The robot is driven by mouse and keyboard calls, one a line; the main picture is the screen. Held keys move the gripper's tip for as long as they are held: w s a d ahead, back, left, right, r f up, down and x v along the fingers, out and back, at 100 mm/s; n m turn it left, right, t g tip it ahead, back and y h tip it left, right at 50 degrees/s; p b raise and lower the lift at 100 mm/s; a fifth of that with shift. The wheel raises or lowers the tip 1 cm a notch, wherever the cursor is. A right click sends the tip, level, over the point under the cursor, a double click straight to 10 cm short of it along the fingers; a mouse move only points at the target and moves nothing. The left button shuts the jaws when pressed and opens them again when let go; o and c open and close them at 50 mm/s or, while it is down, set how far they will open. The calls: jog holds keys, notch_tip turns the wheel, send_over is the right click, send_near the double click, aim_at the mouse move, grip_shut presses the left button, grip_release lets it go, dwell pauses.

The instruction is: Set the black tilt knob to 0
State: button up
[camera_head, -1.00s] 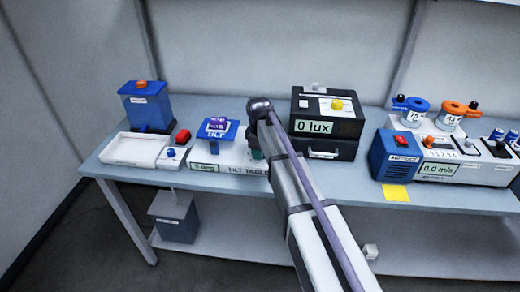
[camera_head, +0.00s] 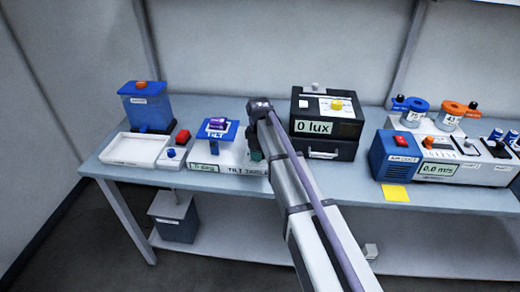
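The tilt table (camera_head: 226,171) is a white box on the left half of the bench. A blue plate (camera_head: 203,133) on top carries a small purple device (camera_head: 217,124). A small green display (camera_head: 205,167) at the box's front left reads about 5 deg, but its digits are blurred. I cannot see the black tilt knob; the right end of the box is behind my arm. My gripper (camera_head: 256,154) is at that right end, mostly hidden by my own wrist. I cannot tell whether its fingers are open or shut, or whether they touch the knob.
A black light box reading 0 lux (camera_head: 328,129) stands close right of my arm. A white tray (camera_head: 135,148), a red switch (camera_head: 183,136) and a blue tank (camera_head: 146,106) are at left. A blue air unit (camera_head: 393,156) and yellow note (camera_head: 395,192) are at right.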

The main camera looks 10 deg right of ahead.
notch_tip(320, 180, up, 11)
jog(key=p, duration=1)
jog(key=shift+s+a+f, duration=0.15)
jog(key=shift+s, duration=0.15)
jog(key=shift+f, duration=0.1)
jog(key=s+d+m, duration=0.2)
jog(key=s+m, duration=0.4)
jog(key=s, duration=0.7)
jog(key=s+d+m, duration=0.2)
jog(key=s+m, duration=0.4)
jog(key=s, duration=0.7)
jog(key=shift+s+g, duration=0.2)
jog(key=shift+g, duration=0.1)
jog(key=shift+d, duration=0.1)
